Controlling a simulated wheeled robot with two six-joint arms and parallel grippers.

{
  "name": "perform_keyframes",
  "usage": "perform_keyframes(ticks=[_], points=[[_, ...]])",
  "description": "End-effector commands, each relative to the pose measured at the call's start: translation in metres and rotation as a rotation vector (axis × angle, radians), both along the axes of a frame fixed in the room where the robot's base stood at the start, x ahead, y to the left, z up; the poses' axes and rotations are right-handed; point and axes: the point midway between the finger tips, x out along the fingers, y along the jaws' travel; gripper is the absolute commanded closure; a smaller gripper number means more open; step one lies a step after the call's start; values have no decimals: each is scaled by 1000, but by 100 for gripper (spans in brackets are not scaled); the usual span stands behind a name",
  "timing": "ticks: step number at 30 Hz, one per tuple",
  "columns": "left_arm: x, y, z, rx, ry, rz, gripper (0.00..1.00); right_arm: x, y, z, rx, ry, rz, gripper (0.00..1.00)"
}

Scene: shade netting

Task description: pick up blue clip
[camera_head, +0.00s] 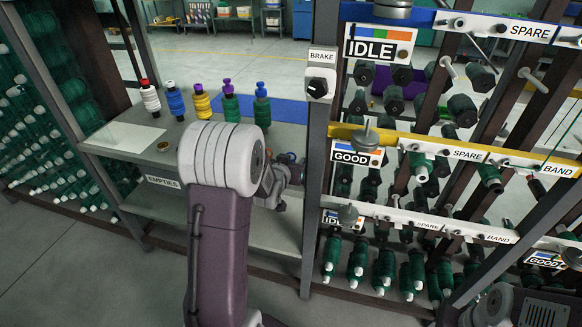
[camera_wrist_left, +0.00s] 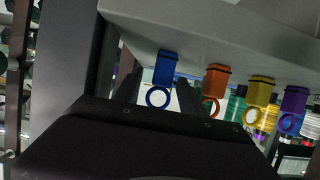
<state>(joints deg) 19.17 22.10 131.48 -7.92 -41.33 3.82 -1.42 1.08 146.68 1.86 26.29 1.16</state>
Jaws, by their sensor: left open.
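The blue clip (camera_wrist_left: 166,68) hangs from the edge of a grey panel in the left wrist view, with its round ring (camera_wrist_left: 159,97) hanging down. My left gripper (camera_wrist_left: 158,88) is open, with one dark finger on each side of the blue clip. I cannot tell whether either finger touches it. An orange clip (camera_wrist_left: 215,80), a yellow clip (camera_wrist_left: 260,92) and a purple clip (camera_wrist_left: 293,100) hang in a row to the right.
Several bobbins with coloured tops stand on the grey shelf, including a white one (camera_head: 149,98) and a yellow one (camera_head: 202,102). A post with a brake switch (camera_head: 320,83) stands right of my arm. Racks of green bobbins (camera_head: 408,275) fill the right side.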

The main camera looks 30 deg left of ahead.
Motion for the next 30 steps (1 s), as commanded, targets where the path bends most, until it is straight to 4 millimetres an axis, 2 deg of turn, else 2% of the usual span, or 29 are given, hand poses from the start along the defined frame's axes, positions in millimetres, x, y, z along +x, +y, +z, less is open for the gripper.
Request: perform_keyframes(ticks=[1, 4, 12, 13, 15, 18, 30], points=[[9, 3, -7, 0, 1, 0, 51, 0, 0, -4, 0, 0, 0, 100], [22, 6, -11, 0, 1, 0, 51, 0, 0, -5, 0, 0, 0, 100], [28, 7, -12, 0, 1, 0, 51, 0, 0, -5, 0, 0, 0, 100], [28, 7, -12, 0, 1, 0, 56, 0, 0, -5, 0, 0, 0, 100], [27, 7, -12, 0, 1, 0, 76, 0, 0, -5, 0, 0, 0, 100], [27, 7, -12, 0, 1, 0, 100, 0, 0, -5, 0, 0, 0, 100], [29, 7, -7, 0, 2, 0, 100, 0, 0, 0, 0, 0, 0, 100]])
